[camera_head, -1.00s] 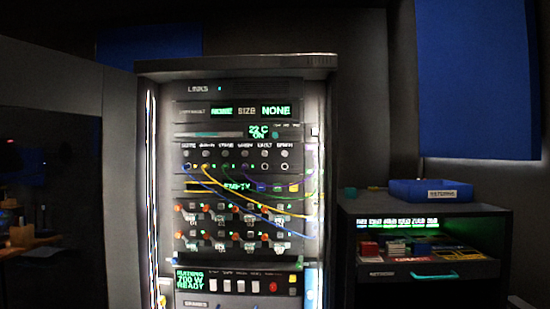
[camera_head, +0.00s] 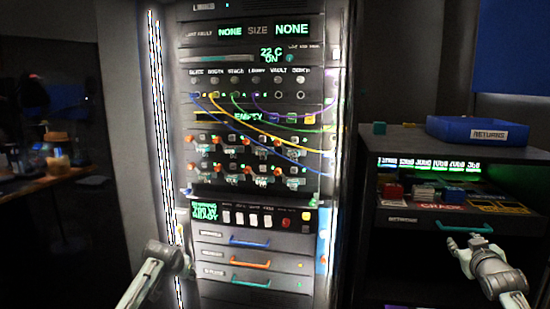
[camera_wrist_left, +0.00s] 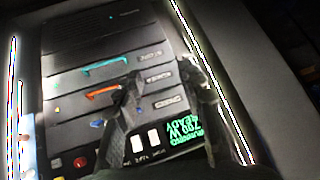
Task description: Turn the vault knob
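The vault knob (camera_head: 279,79) is a small round knob in the upper row of the patch panel (camera_head: 326,88), under the label VAULT. The socket below it (camera_head: 278,95) looks empty. My left gripper (camera_head: 188,262) is low at the rack's left edge, well below the knob. In the left wrist view its two fingers (camera_wrist_left: 162,75) stand apart in front of the drawers, with nothing seen between them. My right gripper (camera_head: 464,240) is open and empty in front of the cabinet on the right. The knob is not in the left wrist view.
Coloured cables (camera_head: 262,127) hang across the panel below the knobs. Drawers with blue, orange (camera_head: 250,261) and green handles are low in the rack. The side cabinet (camera_head: 400,140) carries a blue RETURNS tray (camera_head: 450,131). The space before the knob row looks clear.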

